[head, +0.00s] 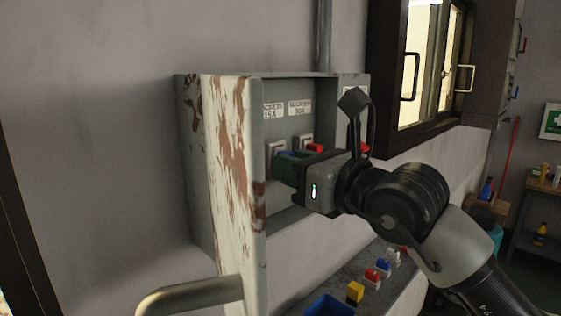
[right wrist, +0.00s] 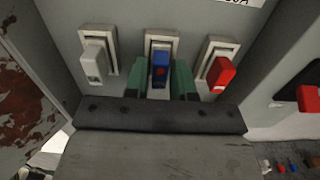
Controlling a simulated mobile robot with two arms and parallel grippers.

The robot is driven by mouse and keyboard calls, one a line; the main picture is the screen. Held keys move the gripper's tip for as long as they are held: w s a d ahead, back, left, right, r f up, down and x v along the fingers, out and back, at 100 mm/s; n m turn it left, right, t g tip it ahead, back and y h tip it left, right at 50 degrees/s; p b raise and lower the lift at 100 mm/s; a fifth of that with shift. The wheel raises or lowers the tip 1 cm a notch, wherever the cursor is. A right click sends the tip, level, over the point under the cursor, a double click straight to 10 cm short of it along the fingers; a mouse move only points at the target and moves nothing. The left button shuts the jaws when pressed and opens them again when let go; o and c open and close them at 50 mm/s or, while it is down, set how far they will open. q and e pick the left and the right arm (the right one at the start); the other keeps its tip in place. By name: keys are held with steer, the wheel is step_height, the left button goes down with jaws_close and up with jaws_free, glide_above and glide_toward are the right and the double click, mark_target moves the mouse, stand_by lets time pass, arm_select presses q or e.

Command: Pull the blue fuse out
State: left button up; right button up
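In the head view only a bit of blue (head: 287,153) shows beside my fingers. My right gripper (right wrist: 160,78) has its green fingers on either side of the blue fuse, with what looks like a narrow gap on each side. In the head view my right gripper (head: 284,164) reaches into the open fuse box (head: 187,150) from the right. My left gripper is not in view.
A white fuse (right wrist: 95,63) is left of the blue one and a red fuse (right wrist: 220,75) right of it. The box's rusty open door (head: 232,170) stands close on the left.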

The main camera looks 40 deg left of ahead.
steer(key=shift+a, duration=0.55)
steer(key=shift+d+b, duration=0.2)
steer(key=shift+b, duration=0.25)
stand_by(0.4)
jaws_close()
